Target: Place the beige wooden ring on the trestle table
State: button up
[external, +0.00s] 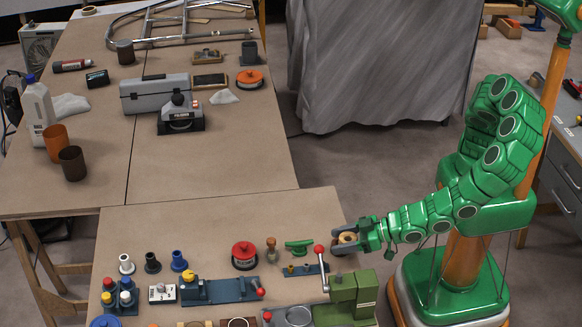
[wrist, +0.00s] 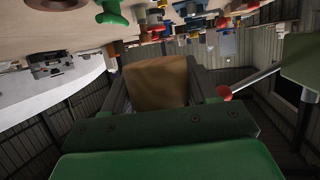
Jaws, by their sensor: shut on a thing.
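The beige wooden ring (external: 346,238) is held at the right edge of the nearer brown table in the external view. My gripper (external: 362,238) is shut on it, reaching in from the right. In the wrist view the ring (wrist: 157,80) fills the space between the two fingers, and its hole does not show. I cannot tell whether the ring touches the tabletop. A long brown table (external: 215,185) on wooden trestle legs stands at the upper left, behind the nearer table (external: 180,225).
The nearer table is crowded: a green machine (external: 352,295) with a red-knobbed lever (external: 320,252), a red-topped disc (external: 244,255), a green handle (external: 299,246) and several spools. The long table holds a grey toolbox (external: 155,95), cups and a bottle (external: 37,105). Its front right part is bare.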

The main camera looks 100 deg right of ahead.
aim_at(340, 270)
jog(key=shift+f, duration=4.85)
jog(key=shift+f, duration=0.1)
jog(key=o, duration=1)
jog(key=shift+o, duration=0.2)
jog(key=v, duration=0.7)
jog(key=shift+s, duration=0.3)
